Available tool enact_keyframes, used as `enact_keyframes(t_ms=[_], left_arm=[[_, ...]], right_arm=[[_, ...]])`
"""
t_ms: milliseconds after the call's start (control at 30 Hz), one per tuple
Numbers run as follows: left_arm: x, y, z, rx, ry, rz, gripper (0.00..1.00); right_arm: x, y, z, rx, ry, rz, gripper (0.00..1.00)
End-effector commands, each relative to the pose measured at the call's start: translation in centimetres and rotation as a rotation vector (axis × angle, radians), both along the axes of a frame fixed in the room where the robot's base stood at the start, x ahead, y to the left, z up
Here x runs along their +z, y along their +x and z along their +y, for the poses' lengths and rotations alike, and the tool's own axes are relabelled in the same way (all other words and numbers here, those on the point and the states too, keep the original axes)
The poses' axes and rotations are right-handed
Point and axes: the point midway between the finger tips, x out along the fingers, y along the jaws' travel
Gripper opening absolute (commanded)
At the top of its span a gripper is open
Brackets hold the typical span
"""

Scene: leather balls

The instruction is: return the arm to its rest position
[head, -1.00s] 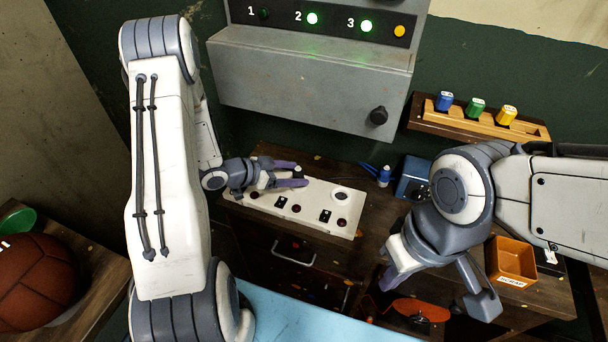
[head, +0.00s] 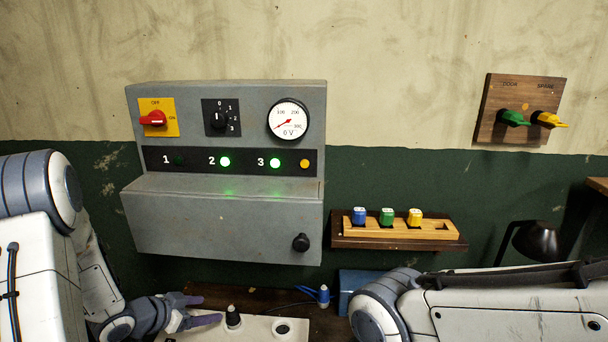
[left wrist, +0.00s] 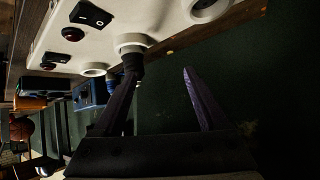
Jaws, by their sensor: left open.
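My left gripper (head: 212,308) is at the bottom of the head view, above the white panel (head: 262,332). Its two purple fingers are apart with nothing between them. A black plug (head: 233,316) stands upright in the panel just right of the fingertips. In the left wrist view my left gripper (left wrist: 159,75) is open, and the black plug (left wrist: 133,62) in its white ring shows at the tip of one finger. I cannot tell whether they touch. My right arm (head: 500,305) enters from the right; its gripper is outside the picture.
A grey wall box (head: 215,222) carries a red switch, a dial and a gauge; lamps 2 and 3 glow green. A wooden rack (head: 350,230) holds blue, green and yellow pieces. A small board (head: 490,122) with green and yellow handles hangs at right.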

Motion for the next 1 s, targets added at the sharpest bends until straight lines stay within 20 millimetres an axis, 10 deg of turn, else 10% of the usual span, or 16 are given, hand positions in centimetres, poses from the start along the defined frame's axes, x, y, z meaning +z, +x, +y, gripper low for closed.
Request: enact_keyframes(t_ms=[233,567,1000], left_arm=[[3.8,-1.7,-0.2,0.354,0.219,0.228,0.76],[6.8,-13.9,-9.0,0.594,0.09,0.663,0.76],[11.6,-24.7,-21.0,0.049,0.306,0.747,0.76]], right_arm=[[0.0,0.0,0.0,0.0,0.0,0.0,0.0],[0.0,0.0,0.0,0.0,0.0,0.0,0.0],[0.0,0.0,0.0,0.0,0.0,0.0,0.0]])
